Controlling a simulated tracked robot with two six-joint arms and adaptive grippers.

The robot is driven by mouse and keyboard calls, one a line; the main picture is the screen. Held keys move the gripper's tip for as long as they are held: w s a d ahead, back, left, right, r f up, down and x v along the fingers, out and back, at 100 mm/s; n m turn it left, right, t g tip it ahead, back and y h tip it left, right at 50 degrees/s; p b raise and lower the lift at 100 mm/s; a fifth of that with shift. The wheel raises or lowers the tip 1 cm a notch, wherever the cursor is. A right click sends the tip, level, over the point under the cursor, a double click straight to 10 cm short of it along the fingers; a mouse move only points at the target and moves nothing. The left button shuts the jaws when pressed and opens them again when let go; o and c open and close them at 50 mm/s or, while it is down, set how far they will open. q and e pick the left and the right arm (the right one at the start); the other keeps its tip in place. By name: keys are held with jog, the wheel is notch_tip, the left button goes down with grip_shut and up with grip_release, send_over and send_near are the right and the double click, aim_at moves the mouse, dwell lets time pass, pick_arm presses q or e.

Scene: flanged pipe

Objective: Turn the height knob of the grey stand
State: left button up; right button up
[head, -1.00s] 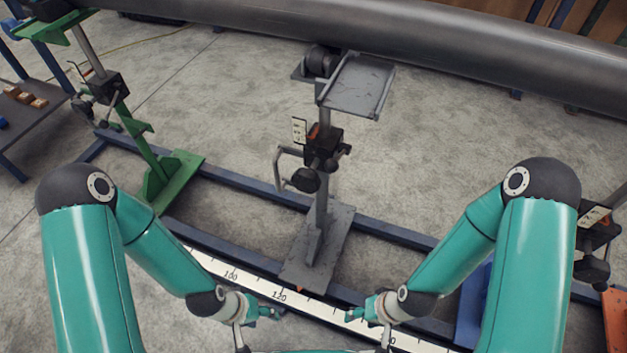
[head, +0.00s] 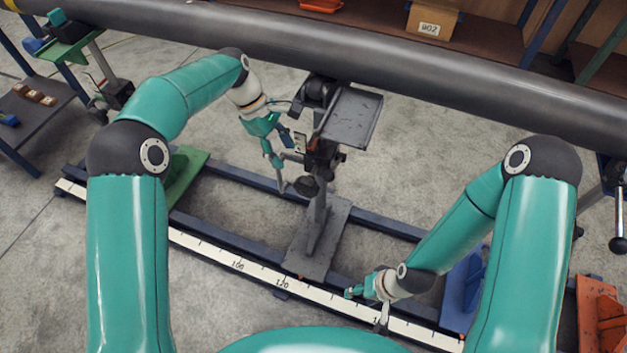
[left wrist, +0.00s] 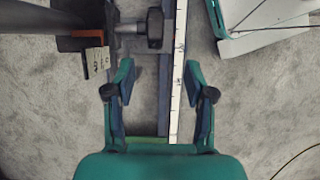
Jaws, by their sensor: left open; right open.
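The grey stand (head: 318,225) is upright in the middle of the head view, with a flat grey plate on top. Its black knob (head: 307,186) is on the clamp block at mid-height. In the left wrist view a black knob (left wrist: 155,28) on a pale shaft is ahead of the fingers, above their gap. My left gripper (head: 284,150) is beside the stand's clamp, on its left. In the left wrist view the left gripper (left wrist: 160,82) is open with nothing between its fingers. My right gripper (head: 362,302) is open and low, near the ruler rail.
A large grey pipe (head: 300,48) crosses behind the stand. A white label plate (left wrist: 96,62) is close to the left finger in the wrist view. A green stand (head: 186,175) is at left, and a blue one (head: 462,290) is near my right arm. The ruler rail (head: 210,255) runs in front.

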aim_at(310, 189)
pick_arm(q)
jog(key=x, duration=0.5)
jog(key=b+x, duration=0.1)
jog(key=x, duration=0.4)
jog(key=d+x, duration=0.1)
jog(key=x, duration=0.4)
jog(key=shift+w+r, duration=0.1)
jog(key=shift+r, duration=0.05)
jog(key=shift+c, duration=0.2)
